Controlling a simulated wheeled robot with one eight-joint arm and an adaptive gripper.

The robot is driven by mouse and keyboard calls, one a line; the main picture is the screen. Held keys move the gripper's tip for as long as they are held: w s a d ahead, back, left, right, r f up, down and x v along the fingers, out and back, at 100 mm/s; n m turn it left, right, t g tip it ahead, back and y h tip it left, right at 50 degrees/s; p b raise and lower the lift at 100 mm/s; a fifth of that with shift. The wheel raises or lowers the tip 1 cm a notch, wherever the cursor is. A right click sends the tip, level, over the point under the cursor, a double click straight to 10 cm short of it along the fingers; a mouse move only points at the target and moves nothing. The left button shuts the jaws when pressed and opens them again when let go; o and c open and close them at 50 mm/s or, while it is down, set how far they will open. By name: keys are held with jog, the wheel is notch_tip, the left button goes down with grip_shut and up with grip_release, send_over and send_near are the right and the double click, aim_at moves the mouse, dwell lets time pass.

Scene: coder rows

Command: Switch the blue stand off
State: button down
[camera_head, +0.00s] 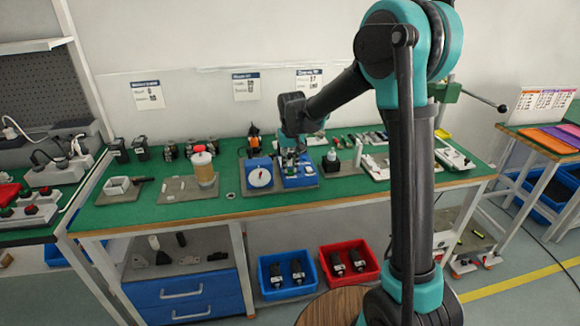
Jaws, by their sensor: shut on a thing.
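My gripper (291,158) points down over the top of the blue stand from behind my arm's wrist. Its fingers are small and dark here, shut on a small part on top of the stand. The gripper hides that part, so its shape and position cannot be read.
To the left stand an amber cylinder on a grey plate (183,191) and a white box (117,186). Dark chargers and small parts line the back. White fixtures (380,166) lie to the right. My arm blocks the right middle. Blue (279,289) and red bins (349,277) are below.

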jog(key=c, duration=1.4)
grip_release()
jog(key=shift+c, duration=0.2)
notch_tip(320, 180, up, 12)
jog(key=s, duration=0.1)
jog(key=shift+s+d, duration=0.25)
jog(key=s+d+f+m+t, duration=0.1)
jog(key=s+d+f, duration=0.35)
jog(key=d, duration=0.35)
jog(key=s+d+f+m, duration=0.1)
jog(key=s+d+f, duration=0.2)
jog(key=s+d, duration=0.4)
jog(key=s+d+f, duration=0.4)
jog(key=s+d, duration=0.1)
jog(key=s, duration=0.2)
jog(key=s+d+f+m+t, duration=0.1)
jog(key=s+d+f, duration=0.4)
jog(key=s, duration=0.2)
jog(key=shift+d+t, duration=0.2)
jog(key=shift+t, duration=0.1)
